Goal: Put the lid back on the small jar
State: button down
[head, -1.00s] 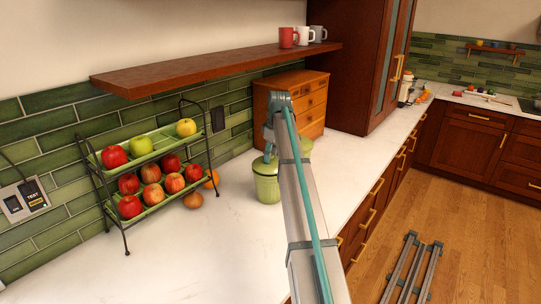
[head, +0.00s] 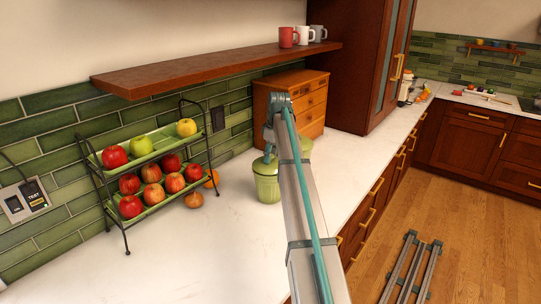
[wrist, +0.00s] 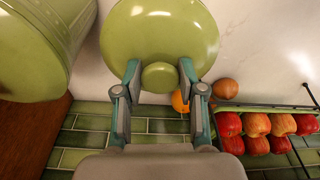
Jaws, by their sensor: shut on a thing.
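A green jar (head: 267,188) stands on the counter, left of my arm in the head view. A round green lid (wrist: 160,30) with a small knob (wrist: 160,76) fills the top middle of the wrist view. My gripper (wrist: 160,82) is shut on the knob, one finger on each side. In the head view my arm covers most of the gripper. The lid hides whatever is under it in the wrist view; I cannot tell whether it rests on the jar's rim. A second, larger-looking green jar (wrist: 38,50) is close left of the lid in the wrist view.
A fruit rack (head: 150,206) with apples stands left along the tiled wall. An onion (head: 194,200) and an orange (head: 212,178) lie between rack and jar. A wooden drawer chest (head: 313,105) is behind. A shelf (head: 215,66) overhangs. The front counter is clear.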

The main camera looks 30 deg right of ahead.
dwell(0.3)
jog(key=c, duration=0.6)
grip_release()
jog(key=o, duration=0.5)
jog(key=shift+r, duration=0.1)
jog(key=shift+r+p, duration=1.9)
jog(key=shift+r, duration=1.55)
